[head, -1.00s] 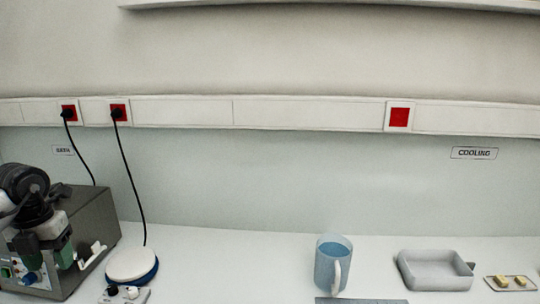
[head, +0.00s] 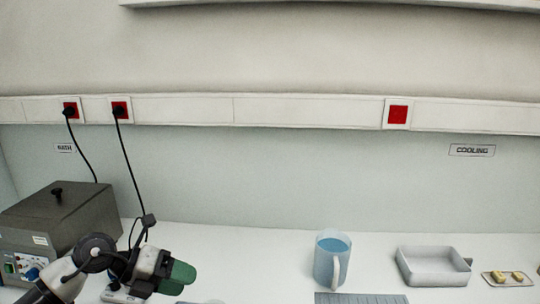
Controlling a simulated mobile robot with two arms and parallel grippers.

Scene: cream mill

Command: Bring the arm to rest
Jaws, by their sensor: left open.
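The arm comes in from the lower left corner. It covers most of the white and blue round plate, of which only a small edge may show at the bottom. My right gripper is not in view.
The grey bath box (head: 62,220) with a lidded top stands at the left. A blue jug (head: 331,262), a grey tray (head: 432,268) and a small plate (head: 496,281) with yellow pieces stand to the right. A grey ridged plate (head: 360,299) lies at the front. The bench between gripper and jug is clear.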

